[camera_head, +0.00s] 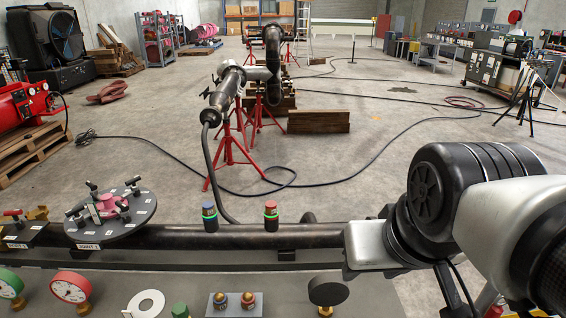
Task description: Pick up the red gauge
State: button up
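The red gauge (71,288) has a red rim, a white dial and a brass fitting below it. My arm comes in from the right, with white and black links. I cannot make out my gripper's fingers in this view.
A black gauge (328,291) and a small plate with two brass fittings (235,304) are on the bench. Behind them runs a dark pipe (250,236) with a flanged disc (110,216), a blue-topped piece (209,216) and a red-topped piece (271,215). Hoses cross the floor beyond.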

aim_at(72, 288)
jog(key=k+j+u, duration=0.25)
jog(key=j+u, duration=0.35)
jog(key=u, duration=0.55)
jog(key=j+u, duration=0.15)
jog(key=u, duration=0.2)
jog(key=z, duration=0.25)
jog(key=i+j+z, duration=0.25)
jog(key=z, duration=0.25)
jog(key=i+j+z, duration=0.1)
jog(key=j+z, duration=0.4)
jog(key=i+j+z, duration=0.1)
jog(key=j, duration=0.5)
jog(key=i+j, duration=0.1)
jog(key=j, duration=0.55)
jog(key=i+j+z, duration=0.15)
jog(key=j, duration=0.45)
